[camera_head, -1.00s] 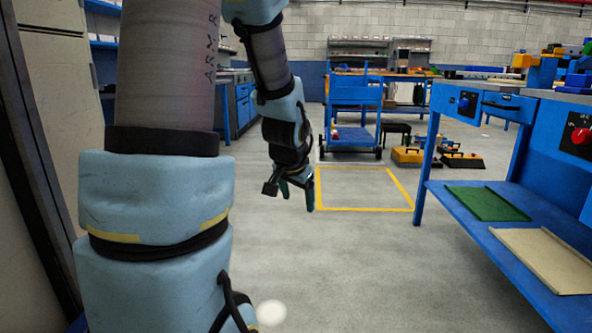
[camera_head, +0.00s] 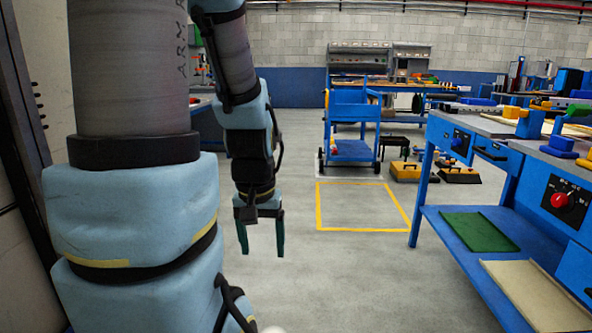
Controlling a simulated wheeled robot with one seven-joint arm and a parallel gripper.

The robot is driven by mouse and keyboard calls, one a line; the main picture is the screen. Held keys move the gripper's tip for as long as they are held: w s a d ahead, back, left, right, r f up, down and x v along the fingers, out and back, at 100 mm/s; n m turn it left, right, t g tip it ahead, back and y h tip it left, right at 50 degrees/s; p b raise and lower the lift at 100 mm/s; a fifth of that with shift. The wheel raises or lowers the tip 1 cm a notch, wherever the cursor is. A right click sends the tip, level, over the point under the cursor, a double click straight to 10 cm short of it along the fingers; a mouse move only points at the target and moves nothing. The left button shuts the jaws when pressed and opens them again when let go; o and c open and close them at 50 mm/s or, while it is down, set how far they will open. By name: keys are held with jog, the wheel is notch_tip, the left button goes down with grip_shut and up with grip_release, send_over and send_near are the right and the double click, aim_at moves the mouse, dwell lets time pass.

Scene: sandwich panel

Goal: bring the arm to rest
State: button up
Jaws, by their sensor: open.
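My gripper (camera_head: 262,248) hangs from my arm left of the middle of the view, with its fingers pointing down. Its two dark green fingers stand apart, and nothing is between them. It is over bare grey floor, to the left of the yellow floor outline (camera_head: 362,229), and touches nothing that I can see. My upper arm fills the left part of the view and hides what is behind it.
A blue workbench (camera_head: 428,184) stands at the right; its lower shelf holds a green tray (camera_head: 479,232) and a beige tray (camera_head: 540,295). A blue cart (camera_head: 353,150) stands beyond the yellow outline, with yellow-and-black boxes (camera_head: 410,172) beside it. The floor in the middle is clear.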

notch_tip(320, 180, up, 21)
jog(key=p, duration=1.8)
jog(key=shift+f, duration=0.15)
